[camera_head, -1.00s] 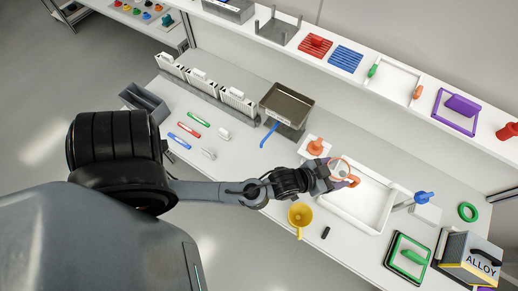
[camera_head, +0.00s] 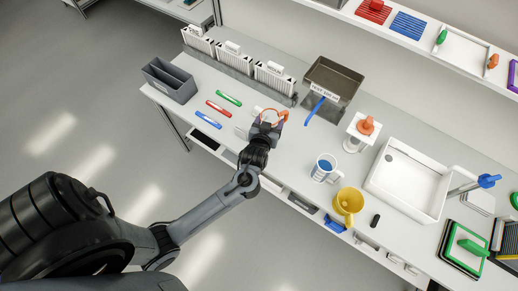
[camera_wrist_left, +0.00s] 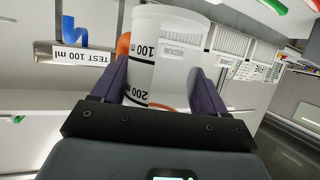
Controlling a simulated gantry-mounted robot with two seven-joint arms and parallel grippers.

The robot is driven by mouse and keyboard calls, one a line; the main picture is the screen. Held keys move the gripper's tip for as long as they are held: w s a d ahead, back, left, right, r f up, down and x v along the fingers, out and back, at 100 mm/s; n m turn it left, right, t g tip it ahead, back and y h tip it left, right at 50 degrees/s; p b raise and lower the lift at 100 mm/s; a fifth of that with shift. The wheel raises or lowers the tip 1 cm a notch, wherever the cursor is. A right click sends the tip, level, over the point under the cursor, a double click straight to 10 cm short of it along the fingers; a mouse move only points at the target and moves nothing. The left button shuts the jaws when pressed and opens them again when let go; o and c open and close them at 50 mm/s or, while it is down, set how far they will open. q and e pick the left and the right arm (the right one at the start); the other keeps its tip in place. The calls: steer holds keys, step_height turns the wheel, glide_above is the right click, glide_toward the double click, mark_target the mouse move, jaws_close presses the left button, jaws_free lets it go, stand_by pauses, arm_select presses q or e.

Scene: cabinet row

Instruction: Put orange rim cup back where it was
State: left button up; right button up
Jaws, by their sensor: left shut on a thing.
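The orange rim cup (camera_head: 268,115) is white with an orange rim and handle. My left gripper (camera_head: 266,130) is shut on it, over the worktop between the pens and the dark tray. In the left wrist view the cup (camera_wrist_left: 163,60) stands between the two fingers (camera_wrist_left: 160,95), with volume marks on its wall and part of the orange handle at its left. Whether its base touches the worktop cannot be told. My right gripper is not in view.
A blue-rim cup (camera_head: 325,168) and a yellow cup (camera_head: 348,203) stand right of the gripper. The white sink (camera_head: 408,183) is farther right. Several pens, including a red pen (camera_head: 218,107), lie to the left. The dark tray (camera_head: 335,77) with a blue spout stands behind right.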

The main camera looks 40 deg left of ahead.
arm_select(q)
steer(key=shift+n+y, duration=0.4)
steer(key=f, duration=0.1)
steer(key=f+b, duration=0.1)
steer(key=a+f, duration=0.1)
steer(key=f, duration=0.1)
steer(key=shift+w+b, duration=0.35)
steer(key=shift+b, duration=0.05)
steer(key=shift+g, duration=0.4)
steer(key=shift+f+b, duration=0.8)
steer(key=shift+f, duration=4)
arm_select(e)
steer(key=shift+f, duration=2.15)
arm_select(q)
steer(key=shift+f, duration=0.15)
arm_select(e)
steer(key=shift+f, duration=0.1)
arm_select(q)
steer(key=o, duration=1.2)
steer(key=shift+c, duration=0.2)
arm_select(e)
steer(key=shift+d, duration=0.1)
